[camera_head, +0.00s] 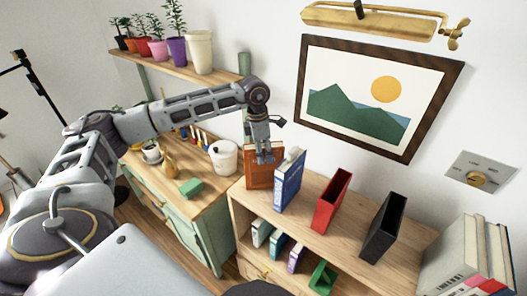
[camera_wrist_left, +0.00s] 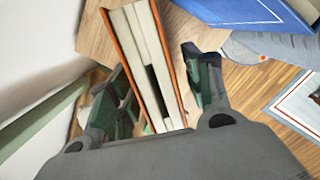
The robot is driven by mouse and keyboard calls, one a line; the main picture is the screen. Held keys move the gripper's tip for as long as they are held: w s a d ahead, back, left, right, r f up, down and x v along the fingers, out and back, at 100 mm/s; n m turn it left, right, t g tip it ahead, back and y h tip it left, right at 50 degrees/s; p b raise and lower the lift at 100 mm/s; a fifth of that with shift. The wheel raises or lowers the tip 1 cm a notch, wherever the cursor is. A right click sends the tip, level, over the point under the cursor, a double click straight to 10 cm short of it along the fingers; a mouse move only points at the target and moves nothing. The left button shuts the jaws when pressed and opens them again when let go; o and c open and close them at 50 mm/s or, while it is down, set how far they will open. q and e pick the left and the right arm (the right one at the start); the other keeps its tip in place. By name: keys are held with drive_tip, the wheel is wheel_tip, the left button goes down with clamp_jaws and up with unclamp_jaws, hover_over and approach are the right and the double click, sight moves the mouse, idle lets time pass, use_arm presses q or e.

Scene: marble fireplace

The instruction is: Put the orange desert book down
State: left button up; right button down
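The orange desert book (camera_head: 260,178) stands upright at the left end of the wooden bookcase top (camera_head: 350,230), just left of a blue book (camera_head: 289,182). My left gripper (camera_head: 265,155) points down over the orange book's top edge. In the left wrist view, the orange book (camera_wrist_left: 143,50) stands between the two fingers (camera_wrist_left: 160,85), pages facing the camera. A gap shows between the book and the right finger; the left finger is very near or touching its cover. The fingers look open around it. My right gripper is not in view.
A red binder (camera_head: 330,201) and a black binder (camera_head: 384,229) stand farther right on the bookcase. A white pot (camera_head: 223,157) and a green block (camera_head: 191,188) are on the green cabinet to the left. A framed picture (camera_head: 375,95) hangs behind. Bare wood separates the binders.

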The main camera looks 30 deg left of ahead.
use_arm(q)
drive_tip(key=shift+r, duration=0.1)
idle(0.3)
drive_tip(key=shift+r, duration=0.2)
wheel_tip(320, 180, up, 12)
drive_tip(key=a+b, duration=0.1)
drive_tip(key=shift+s+f+b, duration=0.2)
drive_tip(key=shift+s+b, duration=0.15)
drive_tip(key=shift+s, duration=0.1)
idle(0.3)
idle(0.4)
